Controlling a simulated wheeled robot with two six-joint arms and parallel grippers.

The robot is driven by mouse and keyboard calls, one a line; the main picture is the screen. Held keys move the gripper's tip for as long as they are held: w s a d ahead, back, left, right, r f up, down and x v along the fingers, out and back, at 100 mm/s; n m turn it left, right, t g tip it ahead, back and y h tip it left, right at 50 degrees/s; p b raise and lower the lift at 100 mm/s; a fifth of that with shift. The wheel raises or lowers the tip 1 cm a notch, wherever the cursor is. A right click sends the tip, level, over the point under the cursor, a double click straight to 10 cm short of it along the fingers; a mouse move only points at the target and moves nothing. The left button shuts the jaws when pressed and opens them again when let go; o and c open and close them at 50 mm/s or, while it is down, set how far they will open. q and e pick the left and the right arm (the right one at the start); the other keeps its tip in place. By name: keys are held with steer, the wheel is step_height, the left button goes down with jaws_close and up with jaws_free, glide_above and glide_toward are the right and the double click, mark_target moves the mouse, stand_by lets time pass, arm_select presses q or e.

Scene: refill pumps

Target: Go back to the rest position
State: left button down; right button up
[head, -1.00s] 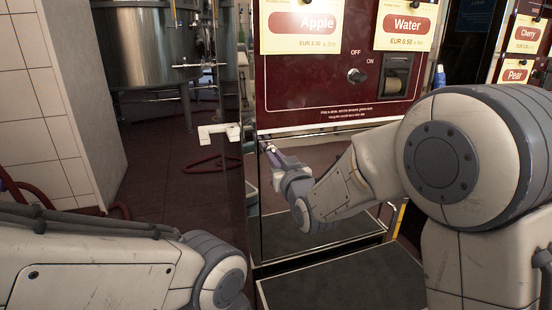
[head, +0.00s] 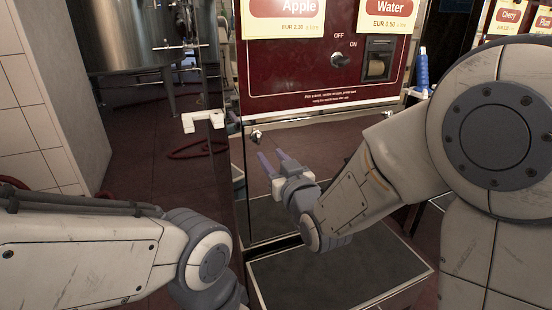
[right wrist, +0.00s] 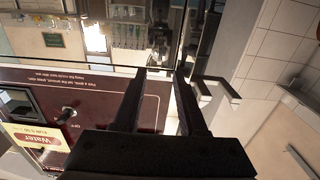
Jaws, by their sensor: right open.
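My right gripper (head: 277,163) is open and empty in the head view. It hangs in front of the lower part of the refill machine, below its dark red panel (head: 290,75). Its two fingers also show apart in the right wrist view (right wrist: 162,75), with nothing between them. My left arm comes in from the left in the head view, but its gripper is out of the picture.
The panel carries an OFF/ON knob (head: 340,60), a receipt slot (head: 379,67), and Apple (head: 284,15) and Water (head: 387,15) signs. A dark platform (head: 340,262) lies below. A blue-handled thing (head: 422,68) is at right.

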arm_select(q)
steer(key=shift+f, duration=0.25)
arm_select(e)
steer(key=shift+v, duration=1.25)
steer(key=shift+a, duration=0.1)
